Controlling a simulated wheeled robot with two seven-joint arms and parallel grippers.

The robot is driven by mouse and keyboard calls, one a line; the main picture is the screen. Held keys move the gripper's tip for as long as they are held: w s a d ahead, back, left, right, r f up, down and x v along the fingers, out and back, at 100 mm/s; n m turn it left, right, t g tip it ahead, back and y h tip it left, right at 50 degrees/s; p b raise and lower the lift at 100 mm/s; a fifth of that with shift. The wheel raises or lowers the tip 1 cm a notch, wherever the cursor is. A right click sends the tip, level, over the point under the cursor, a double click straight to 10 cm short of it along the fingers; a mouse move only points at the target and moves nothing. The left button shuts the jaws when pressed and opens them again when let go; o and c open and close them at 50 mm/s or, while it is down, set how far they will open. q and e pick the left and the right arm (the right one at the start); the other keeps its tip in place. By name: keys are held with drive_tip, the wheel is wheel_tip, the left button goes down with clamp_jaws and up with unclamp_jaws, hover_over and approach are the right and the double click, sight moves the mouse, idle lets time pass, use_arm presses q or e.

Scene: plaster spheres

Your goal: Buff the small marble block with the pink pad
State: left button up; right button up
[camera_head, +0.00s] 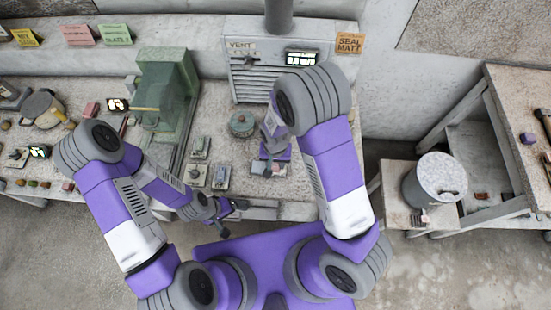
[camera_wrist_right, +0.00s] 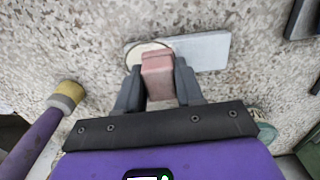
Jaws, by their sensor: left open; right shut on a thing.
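My right gripper (camera_wrist_right: 157,85) is shut on the pink pad (camera_wrist_right: 158,68), which sticks out between the two fingertips in the right wrist view. The small marble block (camera_wrist_right: 208,50), a pale flat rectangle, lies on the speckled worktop just beyond the pad and to its right. The pad overlaps the block's left end in the picture; I cannot tell whether they touch. In the head view my right gripper (camera_head: 270,158) is low over the worktop, and block and pad are small and hard to make out. My left gripper (camera_head: 230,207) is open and empty near the worktop's front edge.
A pale round thing (camera_wrist_right: 139,50) shows partly behind the pad. A green machine (camera_head: 167,85) rises at left.

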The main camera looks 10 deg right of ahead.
drive_tip(key=shift+s+a, duration=0.15)
drive_tip(key=shift+s, duration=0.4)
drive_tip(key=shift+w+r, duration=0.1)
drive_tip(key=shift+w+d+r+p, duration=0.2)
drive_tip(key=shift+w+r+p, duration=0.4)
drive_tip(key=shift+r+p, duration=0.1)
drive_tip(key=shift+s+a+f, duration=0.1)
drive_tip(key=shift+s+a, duration=0.05)
drive_tip(key=shift+s, duration=0.3)
drive_tip(key=shift+s+a+f, duration=0.1)
drive_tip(key=shift+s+a, duration=0.05)
drive_tip(key=shift+s, duration=0.3)
drive_tip(key=shift+f+b, duration=0.7)
drive_tip(key=shift+b, duration=0.05)
